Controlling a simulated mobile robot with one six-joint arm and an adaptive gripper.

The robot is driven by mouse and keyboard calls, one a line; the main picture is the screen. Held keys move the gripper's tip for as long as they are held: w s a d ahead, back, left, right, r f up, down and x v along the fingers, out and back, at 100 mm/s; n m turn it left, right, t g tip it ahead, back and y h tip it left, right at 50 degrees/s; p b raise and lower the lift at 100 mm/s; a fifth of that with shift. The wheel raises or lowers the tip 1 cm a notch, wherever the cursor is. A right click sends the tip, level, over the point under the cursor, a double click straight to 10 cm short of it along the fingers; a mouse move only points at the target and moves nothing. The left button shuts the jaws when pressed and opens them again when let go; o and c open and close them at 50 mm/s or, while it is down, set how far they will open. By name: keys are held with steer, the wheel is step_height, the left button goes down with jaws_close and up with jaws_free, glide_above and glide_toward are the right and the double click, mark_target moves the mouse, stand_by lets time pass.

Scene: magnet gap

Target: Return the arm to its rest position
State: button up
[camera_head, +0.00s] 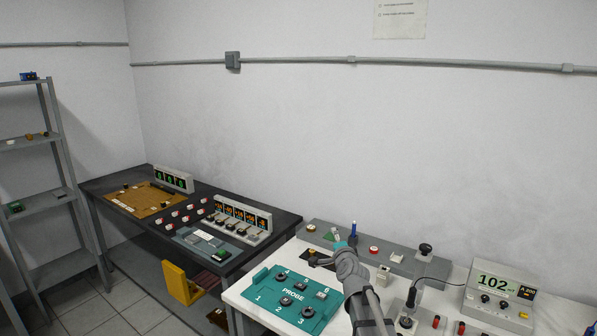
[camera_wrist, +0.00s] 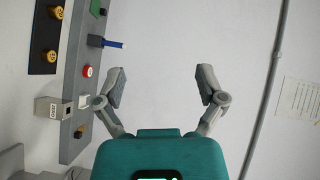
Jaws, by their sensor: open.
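My gripper (camera_head: 318,258) is at the end of my raised arm, above the back part of the white table (camera_head: 240,290), near the teal probe board. In the wrist view my gripper (camera_wrist: 163,84) has its two fingers spread wide, with nothing between them. The plain wall (camera_wrist: 165,40) lies beyond the fingers. My arm hides part of the table and of the grey panel behind it.
A teal probe board (camera_head: 262,301) with numbered spots lies on the white table. A grey panel (camera_head: 402,262) with buttons stands along the back; it also shows in the wrist view (camera_wrist: 70,90). A meter (camera_head: 497,288) reads 102 at right. A dark bench (camera_head: 270,220) stands left.

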steer(key=s+d+f+n+g+p, duration=0.1)
steer(key=s+f+n+g, duration=0.55)
steer(key=s, duration=0.35)
steer(key=s+f+n+g, duration=0.5)
steer(key=s+f+g, duration=0.15)
steer(key=s, duration=0.35)
steer(key=s+d+f+n+g+h, duration=0.2)
steer(key=s+d+g, duration=0.1)
steer(key=s, duration=0.7)
steer(key=shift+s+d+f+n+g, duration=0.2)
steer(key=shift+s+d+n+g, duration=0.2)
steer(key=shift+d, duration=0.2)
